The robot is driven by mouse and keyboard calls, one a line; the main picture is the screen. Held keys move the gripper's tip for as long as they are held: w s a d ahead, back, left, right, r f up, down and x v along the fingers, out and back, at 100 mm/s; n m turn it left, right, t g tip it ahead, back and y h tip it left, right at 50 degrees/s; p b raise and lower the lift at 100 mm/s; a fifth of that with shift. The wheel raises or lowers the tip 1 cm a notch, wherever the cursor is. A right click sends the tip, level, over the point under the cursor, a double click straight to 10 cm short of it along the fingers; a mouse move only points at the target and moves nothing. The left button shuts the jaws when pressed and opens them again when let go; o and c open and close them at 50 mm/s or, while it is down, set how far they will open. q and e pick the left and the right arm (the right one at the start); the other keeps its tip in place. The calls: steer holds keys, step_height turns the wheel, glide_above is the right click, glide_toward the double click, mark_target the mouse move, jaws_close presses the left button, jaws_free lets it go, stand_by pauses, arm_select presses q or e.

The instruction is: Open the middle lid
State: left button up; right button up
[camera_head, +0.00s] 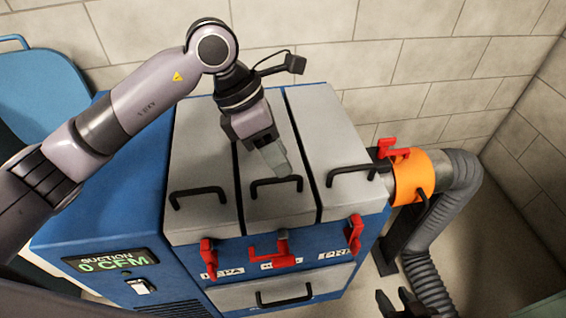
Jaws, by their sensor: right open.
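The middle lid (290,211) is a grey panel between two similar lids and lies closed. Its black bar handle (276,183) is near the front edge. My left gripper (276,162) is over the middle lid, its fingers pointing down just behind the handle. The fingers overlap in this view, so their gap is hidden, and I cannot tell whether they touch the handle. The red middle latch (282,248) on the front below the lid has an arm sticking out to the left. My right gripper (402,303) is open and empty at the bottom edge, partly cut off.
The left lid (196,160) and right lid (335,140) are closed, with red latches (208,258) (355,234) below them. A drawer (285,290) is under the latches. An orange collar (412,176) and grey hose (462,185) stand at the right. A tiled wall is behind.

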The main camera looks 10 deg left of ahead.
arm_select(q)
steer(key=shift+x, duration=1.6)
jaws_close()
steer(key=shift+r, duration=0.1)
